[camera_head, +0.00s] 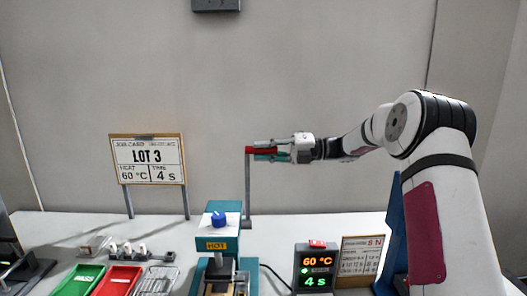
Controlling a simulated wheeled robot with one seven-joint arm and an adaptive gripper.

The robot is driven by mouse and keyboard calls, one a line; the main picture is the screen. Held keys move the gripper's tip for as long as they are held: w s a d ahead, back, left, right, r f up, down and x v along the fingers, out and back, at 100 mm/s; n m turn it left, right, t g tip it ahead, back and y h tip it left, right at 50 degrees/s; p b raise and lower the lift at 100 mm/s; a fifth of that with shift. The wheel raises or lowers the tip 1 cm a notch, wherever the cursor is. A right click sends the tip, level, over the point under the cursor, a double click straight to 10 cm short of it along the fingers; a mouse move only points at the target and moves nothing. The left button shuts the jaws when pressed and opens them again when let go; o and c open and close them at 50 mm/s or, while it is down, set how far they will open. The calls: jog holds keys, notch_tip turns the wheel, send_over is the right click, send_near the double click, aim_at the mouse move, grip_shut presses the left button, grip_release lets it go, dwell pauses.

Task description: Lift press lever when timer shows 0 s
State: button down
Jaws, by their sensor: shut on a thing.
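The press (222,226) is teal, with a blue knob on top and a yellow HOT label. Its grey lever (248,195) stands upright at its right, with a red handle (250,150) at the top. My gripper (266,150) reaches in from the right and is shut on the red handle. The fingers partly hide the handle. The dark display box (316,268) right of the press reads 60 °C in orange and 4 s in green. The inside of the press is not clear.
A green PASS tray (80,279) and a red tray (117,280) lie at front left, beside a wire rack (158,280). A small stand with several pale pieces (128,250) is behind them. Another card (360,262) stands right of the display. The table's back middle is clear.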

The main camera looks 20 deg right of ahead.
jog(key=shift+w+d+r+t, duration=0.1)
jog(key=shift+w+d+t, duration=0.1)
jog(key=shift+w+t, duration=0.1)
jog(key=c, duration=1.4)
grip_release()
jog(key=shift+s, duration=0.1)
jog(key=shift+c, duration=0.2)
jog(key=shift+w+f, duration=0.2)
jog(key=shift+s, duration=0.1)
jog(key=shift+d, duration=0.1)
jog(key=shift+s+d, duration=0.15)
jog(key=shift+d, duration=0.15)
jog(key=v, duration=1.1)
